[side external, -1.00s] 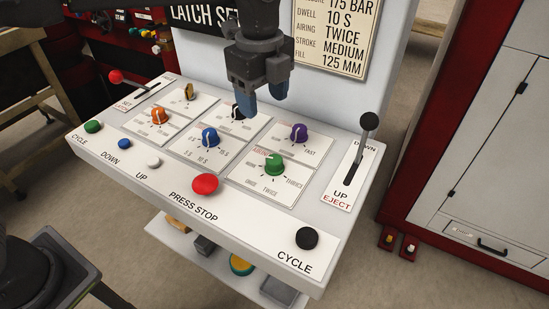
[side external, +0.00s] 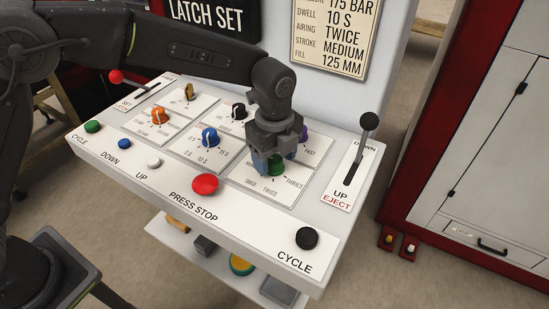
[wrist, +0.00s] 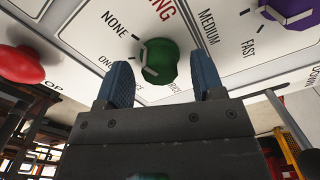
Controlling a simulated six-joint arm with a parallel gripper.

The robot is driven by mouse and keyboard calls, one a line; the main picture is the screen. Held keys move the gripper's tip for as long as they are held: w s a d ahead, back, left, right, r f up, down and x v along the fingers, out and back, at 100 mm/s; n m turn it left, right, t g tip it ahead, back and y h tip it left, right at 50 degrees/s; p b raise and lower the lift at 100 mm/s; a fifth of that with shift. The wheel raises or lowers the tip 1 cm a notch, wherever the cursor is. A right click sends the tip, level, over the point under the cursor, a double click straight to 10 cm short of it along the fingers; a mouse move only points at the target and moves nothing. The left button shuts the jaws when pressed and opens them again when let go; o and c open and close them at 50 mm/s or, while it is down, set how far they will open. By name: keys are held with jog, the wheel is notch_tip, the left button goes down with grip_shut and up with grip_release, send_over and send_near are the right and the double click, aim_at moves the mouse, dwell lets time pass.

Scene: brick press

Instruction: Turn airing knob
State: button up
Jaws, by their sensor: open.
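The airing knob is a green knob (wrist: 160,62) on the sloped panel, with the labels NONE, ONCE, TWICE and THRICE around it. In the side view the green knob (side external: 277,169) is partly hidden by my gripper (side external: 274,160). My gripper (wrist: 162,78) is open, with one blue finger on each side of the knob and visible gaps between. I cannot tell how far the fingertips reach down beside it. The placard (side external: 327,40) reads TWICE on its third full line.
The purple knob (side external: 302,134) stands close behind my gripper. A blue knob (side external: 210,137) and a black knob (side external: 238,111) are to the left. The red press stop button (side external: 205,184) is at the front, and the eject lever (side external: 363,145) rises at the right.

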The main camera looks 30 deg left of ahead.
jog(key=shift+f, duration=0.5)
jog(key=c, duration=0.9)
